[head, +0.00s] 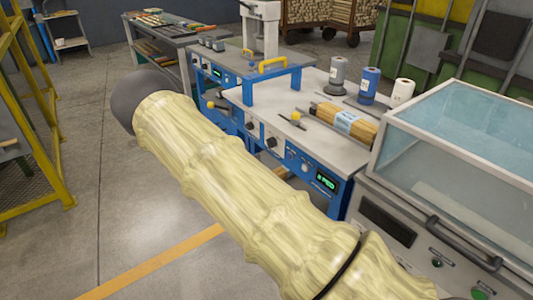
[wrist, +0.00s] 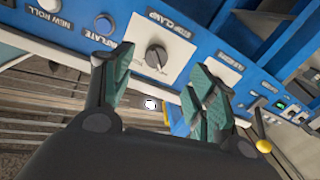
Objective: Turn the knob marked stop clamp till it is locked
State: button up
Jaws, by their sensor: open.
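The stop clamp knob (wrist: 156,57) is a grey round knob on a pale square plate (wrist: 170,43) labelled STOP CLAMP, set in a blue panel. Its position marks are too small to read, so I cannot tell whether it is locked. My gripper (wrist: 158,60) is open, with one dark green-padded finger on each side of the knob in the wrist view. The fingers appear apart from the knob, with nothing held between them.
In the wrist view, a NEW ROLL button (wrist: 50,4) and an INFLATE button (wrist: 104,22) sit left of the knob. A glass-lidded machine (head: 460,140) stands at right, and a yellow frame (head: 62,185) at left.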

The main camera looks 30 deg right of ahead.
aim_at(268, 144)
jog(key=d, duration=0.3)
jog(key=w+d+r+m+g, duration=0.1)
jog(key=d, duration=0.2)
jog(key=w+d+m, duration=0.1)
jog(key=d, duration=0.2)
jog(key=shift+d+r+g, duration=0.25)
jog(key=shift+g, duration=0.15)
jog(key=shift+c, duration=0.5)
jog(key=c, duration=0.9)
